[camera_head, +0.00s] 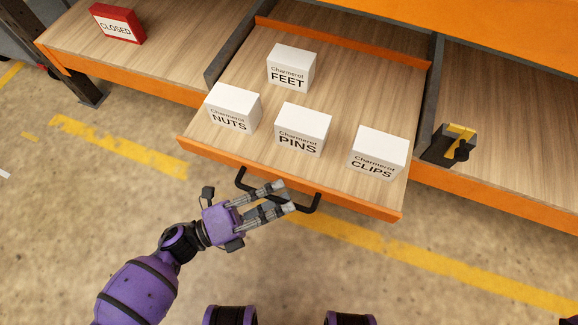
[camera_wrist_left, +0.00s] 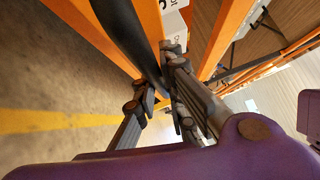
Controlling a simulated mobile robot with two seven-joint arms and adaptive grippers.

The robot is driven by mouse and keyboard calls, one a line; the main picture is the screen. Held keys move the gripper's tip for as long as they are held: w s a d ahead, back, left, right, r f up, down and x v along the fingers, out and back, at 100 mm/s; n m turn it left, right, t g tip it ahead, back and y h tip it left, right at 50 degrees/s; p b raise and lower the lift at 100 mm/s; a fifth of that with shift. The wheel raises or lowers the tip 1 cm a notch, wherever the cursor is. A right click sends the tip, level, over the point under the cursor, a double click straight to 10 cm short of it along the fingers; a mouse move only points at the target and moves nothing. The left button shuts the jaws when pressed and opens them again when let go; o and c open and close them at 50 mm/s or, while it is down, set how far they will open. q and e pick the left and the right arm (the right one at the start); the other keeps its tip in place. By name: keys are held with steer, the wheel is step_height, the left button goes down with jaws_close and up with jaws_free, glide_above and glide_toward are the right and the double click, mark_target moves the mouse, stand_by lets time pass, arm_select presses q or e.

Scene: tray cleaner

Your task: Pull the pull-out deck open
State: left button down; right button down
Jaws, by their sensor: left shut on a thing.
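The pull-out deck (camera_head: 345,85) is a wooden board with an orange front edge. Part of the bar is hidden by the fingers. My right gripper is not in view.
White boxes marked FEET (camera_head: 290,70), NUTS (camera_head: 232,108), PINS (camera_head: 302,130) and CLIPS (camera_head: 377,153) stand on the deck. A red CLOSED sign (camera_head: 117,24) is on the left shelf. A black and yellow object (camera_head: 452,147) is on the right shelf. The floor in front is clear.

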arm_select(q)
steer(key=s+a+p, duration=0.1)
steer(key=s+a, duration=0.1)
steer(key=s, duration=0.6)
steer(key=s+a, duration=0.3)
steer(key=s, duration=0.6)
steer(key=shift+a+p, duration=0.35)
steer(key=shift+p, duration=0.05)
steer(key=c, duration=1.8)
jaws_free()
steer(key=shift+s, duration=0.1)
steer(key=v, duration=1.2)
steer(key=shift+s, duration=0.1)
